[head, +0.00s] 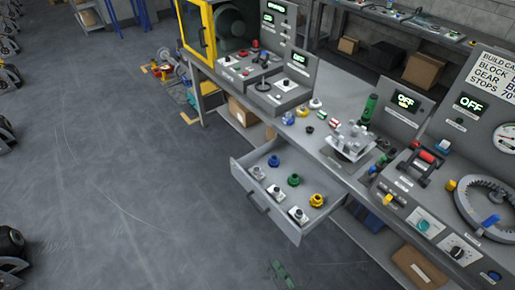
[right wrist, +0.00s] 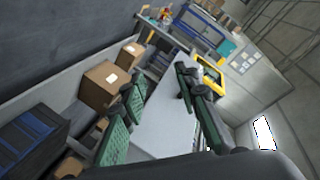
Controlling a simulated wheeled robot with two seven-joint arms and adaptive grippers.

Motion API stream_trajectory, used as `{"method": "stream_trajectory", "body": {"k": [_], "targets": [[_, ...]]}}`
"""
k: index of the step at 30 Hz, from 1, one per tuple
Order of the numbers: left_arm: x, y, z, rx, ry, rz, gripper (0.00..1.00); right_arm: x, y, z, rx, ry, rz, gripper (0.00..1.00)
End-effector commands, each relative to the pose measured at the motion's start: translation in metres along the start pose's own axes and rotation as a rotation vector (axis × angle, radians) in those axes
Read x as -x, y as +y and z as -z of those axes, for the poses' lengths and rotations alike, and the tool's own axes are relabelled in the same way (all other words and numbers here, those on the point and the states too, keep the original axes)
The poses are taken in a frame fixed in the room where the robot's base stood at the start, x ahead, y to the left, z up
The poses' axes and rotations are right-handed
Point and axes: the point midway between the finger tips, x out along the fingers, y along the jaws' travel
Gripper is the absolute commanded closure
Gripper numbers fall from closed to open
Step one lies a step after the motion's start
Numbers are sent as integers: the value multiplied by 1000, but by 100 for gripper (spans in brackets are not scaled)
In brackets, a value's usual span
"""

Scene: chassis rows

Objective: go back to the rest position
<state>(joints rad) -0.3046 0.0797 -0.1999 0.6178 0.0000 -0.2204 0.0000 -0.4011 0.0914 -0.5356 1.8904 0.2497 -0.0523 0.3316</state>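My right gripper shows only as a small green finger part (head: 282,275) at the bottom edge of the head view, in front of the bench and below the open drawer. In the right wrist view its two green-padded fingers stand apart with nothing between them (right wrist: 162,88), so it is open and empty. My left gripper is in neither view.
An open drawer (head: 240,180) with several blue, green, yellow and silver parts juts from the bench (head: 335,77). Control panels with OFF displays (head: 470,103) stand on the bench. A shelf with cardboard boxes (right wrist: 101,85) shows in the wrist view. Floor at left is mostly clear.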

Motion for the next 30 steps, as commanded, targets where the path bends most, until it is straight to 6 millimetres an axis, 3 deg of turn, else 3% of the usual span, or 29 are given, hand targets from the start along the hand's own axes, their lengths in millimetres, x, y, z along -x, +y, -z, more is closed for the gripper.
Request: {"method": "stream_trajectory", "body": {"k": [5, 9, 13, 21, 30], "targets": [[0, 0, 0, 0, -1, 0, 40, 36, 53, 12, 153, -206, -175, 71], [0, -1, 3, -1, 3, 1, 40, 88, 98, 22, 257, -391, -330, 71], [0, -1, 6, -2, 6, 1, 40, 142, 129, 33, 322, -545, -460, 71], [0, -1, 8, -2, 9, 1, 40, 224, 157, 50, 370, -746, -625, 71], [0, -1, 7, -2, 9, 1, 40, 297, 166, 65, 379, -902, -753, 71]]}}
